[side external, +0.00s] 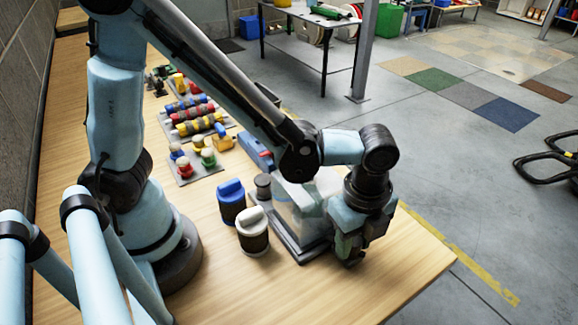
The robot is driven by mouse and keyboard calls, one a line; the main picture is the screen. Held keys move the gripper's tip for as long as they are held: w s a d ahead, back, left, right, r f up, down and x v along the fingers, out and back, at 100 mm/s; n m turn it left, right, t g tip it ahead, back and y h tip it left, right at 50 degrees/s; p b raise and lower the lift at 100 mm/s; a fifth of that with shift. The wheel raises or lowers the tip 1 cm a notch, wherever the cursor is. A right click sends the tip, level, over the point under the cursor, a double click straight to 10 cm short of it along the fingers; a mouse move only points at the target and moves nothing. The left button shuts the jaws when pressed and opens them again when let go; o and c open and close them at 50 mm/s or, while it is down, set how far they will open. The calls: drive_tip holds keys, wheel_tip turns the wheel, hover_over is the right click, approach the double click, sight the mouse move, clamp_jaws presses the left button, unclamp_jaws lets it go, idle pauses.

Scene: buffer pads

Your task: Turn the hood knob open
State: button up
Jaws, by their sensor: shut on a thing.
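The hood looks like a clear, box-shaped cover (283,207) on a dark base plate (291,243) near the right edge of the wooden bench. My gripper (350,255) points down at the hood's right front side, close against it. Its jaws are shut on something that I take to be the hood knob. The knob itself is hidden behind the jaws, so I cannot tell how far it is turned.
A blue-capped jar (232,201) and a white-capped jar (252,231) stand left of the hood. A small dark cylinder (263,186) stands behind them. Plates with coloured parts (195,122) lie further back. The bench front (290,295) is clear.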

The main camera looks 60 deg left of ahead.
drive_tip(key=o, duration=1)
drive_tip(key=shift+o, duration=0.2)
drive_tip(key=shift+r, duration=0.1)
wheel_tip(320, 180, up, 12)
idle(0.3)
